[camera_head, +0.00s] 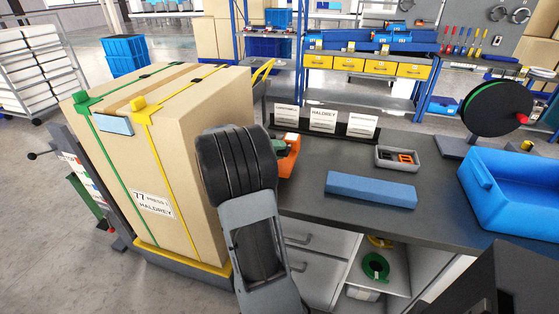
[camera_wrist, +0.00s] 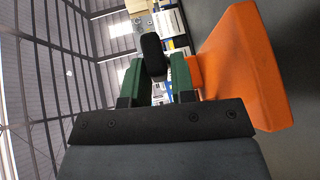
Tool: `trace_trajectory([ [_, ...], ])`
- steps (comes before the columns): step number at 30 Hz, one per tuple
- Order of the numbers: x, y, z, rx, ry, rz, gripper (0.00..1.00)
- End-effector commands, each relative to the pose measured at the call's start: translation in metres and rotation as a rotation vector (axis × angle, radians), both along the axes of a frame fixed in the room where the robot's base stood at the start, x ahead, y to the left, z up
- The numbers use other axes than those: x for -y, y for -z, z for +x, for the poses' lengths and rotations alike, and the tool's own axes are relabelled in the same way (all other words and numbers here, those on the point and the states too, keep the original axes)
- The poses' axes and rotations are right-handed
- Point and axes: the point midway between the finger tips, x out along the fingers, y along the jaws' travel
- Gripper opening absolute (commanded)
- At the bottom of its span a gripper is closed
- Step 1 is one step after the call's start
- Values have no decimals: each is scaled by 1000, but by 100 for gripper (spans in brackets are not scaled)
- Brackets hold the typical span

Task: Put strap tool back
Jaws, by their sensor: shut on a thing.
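My gripper (camera_head: 278,147) is low at the left end of the dark workbench, partly hidden behind my arm. In the wrist view its two green fingers (camera_wrist: 157,74) are closed on a black, rounded handle-like piece (camera_wrist: 152,46), which looks like part of the strap tool. A bright orange block (camera_head: 290,163) is right beside the fingers at the bench top. It fills the right of the wrist view (camera_wrist: 245,70). I cannot tell whether the orange block is joined to the black piece or is a separate holder under it.
A large strapped carton (camera_head: 180,160) stands close left of the bench. On the bench (camera_head: 315,205) are a sign stand (camera_head: 323,118), a small grey tray (camera_head: 382,161), a blue block (camera_head: 370,189), a blue bin (camera_head: 515,220) and a black-green reel (camera_head: 492,108).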

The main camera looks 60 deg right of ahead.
Motion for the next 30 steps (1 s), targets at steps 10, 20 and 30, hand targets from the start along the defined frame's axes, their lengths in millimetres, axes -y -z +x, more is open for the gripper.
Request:
trace_trajectory([
  [10,7,35,-3,-2,1,0,0],
  [20,7,39,-3,0,1,1,32],
  [30,7,39,-3,-1,1,1,51],
])
